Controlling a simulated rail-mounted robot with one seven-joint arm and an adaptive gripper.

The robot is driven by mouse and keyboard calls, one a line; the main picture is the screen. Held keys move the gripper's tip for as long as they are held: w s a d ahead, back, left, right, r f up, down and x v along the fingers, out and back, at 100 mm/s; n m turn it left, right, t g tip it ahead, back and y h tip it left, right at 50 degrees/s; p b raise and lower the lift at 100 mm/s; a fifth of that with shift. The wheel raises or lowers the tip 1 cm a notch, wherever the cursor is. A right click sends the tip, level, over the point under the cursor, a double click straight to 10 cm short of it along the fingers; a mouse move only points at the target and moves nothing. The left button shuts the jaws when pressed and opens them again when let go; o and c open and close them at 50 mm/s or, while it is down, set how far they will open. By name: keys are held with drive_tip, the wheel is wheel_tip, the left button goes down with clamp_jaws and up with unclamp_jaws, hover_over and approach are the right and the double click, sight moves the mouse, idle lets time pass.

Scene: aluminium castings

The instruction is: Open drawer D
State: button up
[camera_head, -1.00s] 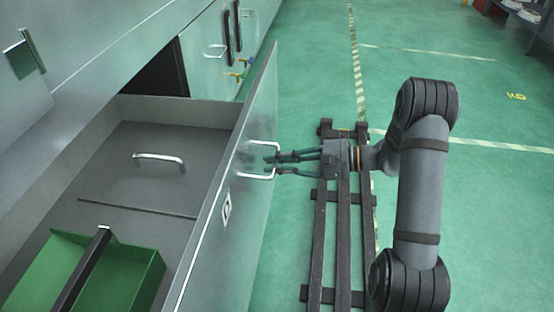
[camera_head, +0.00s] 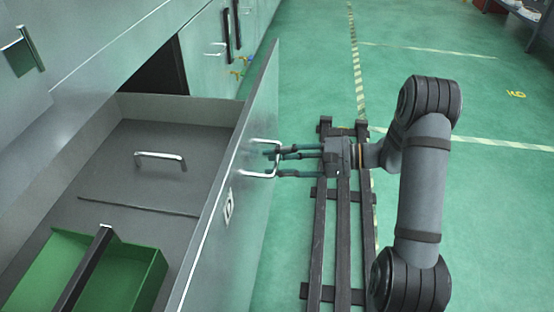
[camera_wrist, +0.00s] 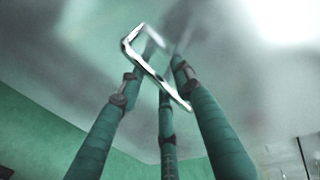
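The drawer (camera_head: 255,110) with a marked label (camera_head: 228,207) on its front stands pulled out, its inside in view. Its bright metal handle (camera_head: 266,141) sticks out from the front face. My gripper (camera_head: 272,163) is at the handle, its fingers spread above and below the grip bar. In the wrist view, the fingers of my gripper (camera_wrist: 156,80) stand apart around the handle (camera_wrist: 150,70), with gaps between them. Whether any finger still touches the handle I cannot tell.
Inside the drawer are a green bin (camera_head: 130,270) and a loose metal handle shape (camera_head: 160,157). Further cabinet fronts (camera_head: 205,60) stand behind.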

drive_tip(key=v, duration=1.2)
drive_tip(key=shift+f, duration=0.1)
drive_tip(key=x, duration=1.2)
drive_tip(key=shift+a, duration=0.3)
